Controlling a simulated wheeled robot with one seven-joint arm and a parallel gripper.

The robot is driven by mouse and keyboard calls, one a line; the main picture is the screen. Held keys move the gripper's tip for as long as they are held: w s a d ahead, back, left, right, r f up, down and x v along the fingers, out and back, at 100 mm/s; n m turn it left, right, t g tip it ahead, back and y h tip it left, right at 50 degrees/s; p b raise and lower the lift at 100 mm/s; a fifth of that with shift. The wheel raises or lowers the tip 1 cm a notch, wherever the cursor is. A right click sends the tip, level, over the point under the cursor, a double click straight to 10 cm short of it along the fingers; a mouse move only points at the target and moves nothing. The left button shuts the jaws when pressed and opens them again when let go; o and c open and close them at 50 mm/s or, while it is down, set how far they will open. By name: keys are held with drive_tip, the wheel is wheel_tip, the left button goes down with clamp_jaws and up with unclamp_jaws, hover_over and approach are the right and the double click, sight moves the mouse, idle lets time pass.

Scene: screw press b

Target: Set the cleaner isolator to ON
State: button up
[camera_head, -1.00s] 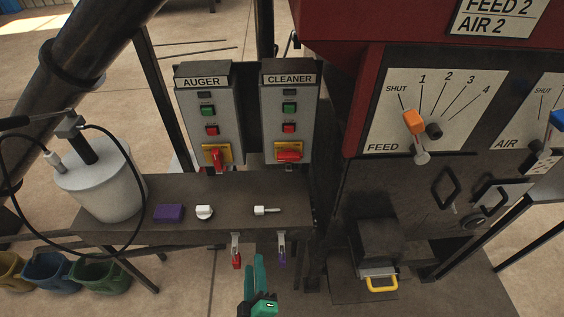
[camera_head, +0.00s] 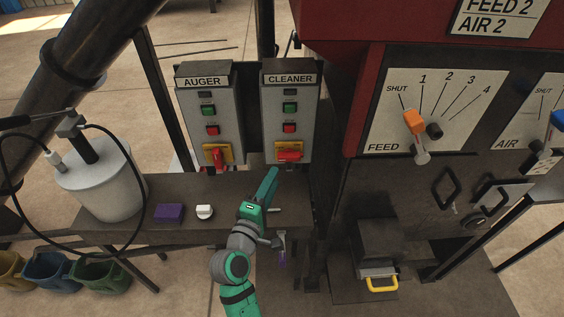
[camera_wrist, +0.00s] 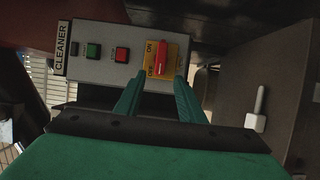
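The cleaner isolator is a red rotary handle (camera_head: 289,155) on a yellow plate, low on the grey CLEANER box (camera_head: 300,123). Its handle lies crosswise in the head view. The wrist view shows the red handle (camera_wrist: 161,58) turned sideways, with ON and OFF printed along one side of the yellow plate (camera_wrist: 152,74). My gripper (camera_head: 273,171) is just below the box, pointing up at it. In the wrist view its teal fingers (camera_wrist: 157,87) are apart and empty, their tips short of the handle, one to either side; they appear not to touch it.
The AUGER box (camera_head: 208,120) stands left, its red handle upright. The dark shelf (camera_head: 150,190) holds a purple block (camera_head: 169,212), a white knob (camera_head: 204,212) and a white-handled piece (camera_wrist: 257,115). The red machine (camera_head: 365,30) stands close on the right.

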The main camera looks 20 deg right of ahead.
sight(283, 160)
drive_tip(key=x, duration=0.8)
drive_tip(key=shift+w+d, duration=0.15)
drive_tip(key=shift+w, duration=0.15)
clamp_jaws()
